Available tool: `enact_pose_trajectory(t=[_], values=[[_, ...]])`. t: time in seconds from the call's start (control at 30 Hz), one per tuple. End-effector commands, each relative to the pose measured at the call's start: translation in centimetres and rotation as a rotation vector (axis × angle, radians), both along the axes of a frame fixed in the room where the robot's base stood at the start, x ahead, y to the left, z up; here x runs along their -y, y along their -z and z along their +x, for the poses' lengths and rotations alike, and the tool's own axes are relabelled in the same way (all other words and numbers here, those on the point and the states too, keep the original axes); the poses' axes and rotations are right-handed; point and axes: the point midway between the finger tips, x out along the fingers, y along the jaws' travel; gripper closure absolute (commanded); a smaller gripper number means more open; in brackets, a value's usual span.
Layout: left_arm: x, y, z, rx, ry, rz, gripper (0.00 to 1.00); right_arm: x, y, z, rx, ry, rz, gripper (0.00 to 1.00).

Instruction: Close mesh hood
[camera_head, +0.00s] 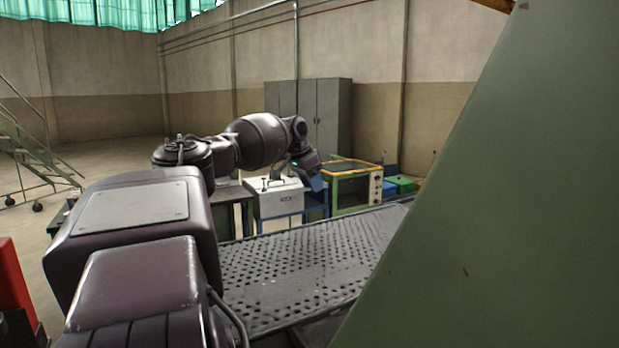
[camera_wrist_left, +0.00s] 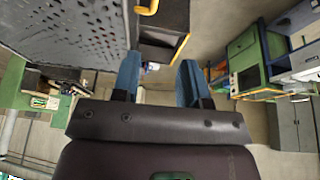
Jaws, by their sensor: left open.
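A grey perforated panel (camera_head: 300,272) lies low in the middle of the head view; it also fills the upper left of the wrist view (camera_wrist_left: 75,30). I cannot tell if it is the mesh hood. My left gripper (camera_head: 312,183) is past the panel's far side in the head view. In the wrist view its two blue fingers (camera_wrist_left: 158,80) are apart with nothing between them. A yellow handle (camera_wrist_left: 147,9) and a dark box-like part with a yellow edge (camera_wrist_left: 162,42) show beyond the fingertips. My right gripper is not in view.
A large green slanted panel (camera_head: 530,220) blocks the right of the head view. Behind my arm stand a white box (camera_head: 279,198), a green-and-yellow framed cabinet (camera_head: 352,187) and grey lockers (camera_head: 325,110). A stair ladder (camera_head: 35,150) stands at the left, with open floor near it.

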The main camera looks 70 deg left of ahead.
Motion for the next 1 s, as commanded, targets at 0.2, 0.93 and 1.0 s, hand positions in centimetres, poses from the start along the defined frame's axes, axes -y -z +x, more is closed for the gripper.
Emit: enact_pose_trajectory(t=[0.2,0.93,1.0], values=[[0.0,-1.4,-0.7,-0.001,-0.002,0.002,0.60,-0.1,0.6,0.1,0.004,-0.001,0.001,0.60],[0.4,-9.8,-4.0,0.003,0.000,0.003,0.60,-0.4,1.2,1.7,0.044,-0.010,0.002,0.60],[0.5,-10.0,-4.1,0.001,0.000,0.003,0.60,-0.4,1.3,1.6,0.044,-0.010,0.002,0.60]])
